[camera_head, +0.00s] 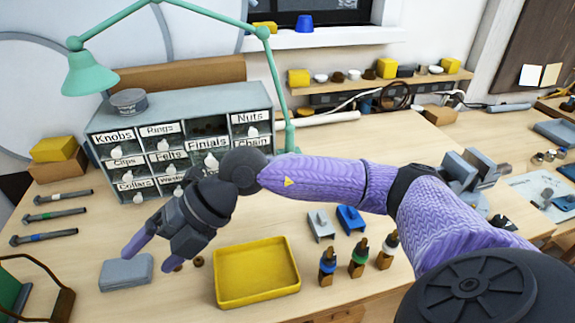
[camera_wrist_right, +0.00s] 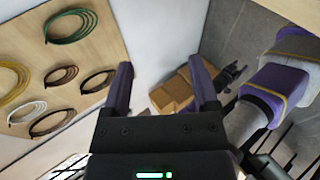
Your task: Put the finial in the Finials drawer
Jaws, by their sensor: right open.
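The grey drawer cabinet (camera_head: 180,108) stands at the back of the bench in the head view. My right wrist passes just in front of the cabinet's lower right. My right gripper (camera_head: 151,262) is open and points down-left over the bench, left of the yellow tray; it also shows open and empty in the right wrist view (camera_wrist_right: 160,66).
The yellow tray (camera_head: 257,274) looks empty. A grey-blue block (camera_head: 126,273) lies below the gripper. Small bottles (camera_head: 358,257) stand right of the tray. A green lamp (camera_head: 90,72) arches over the cabinet. The right wrist view shows wire coils (camera_wrist_right: 68,26) and cardboard boxes (camera_wrist_right: 180,88).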

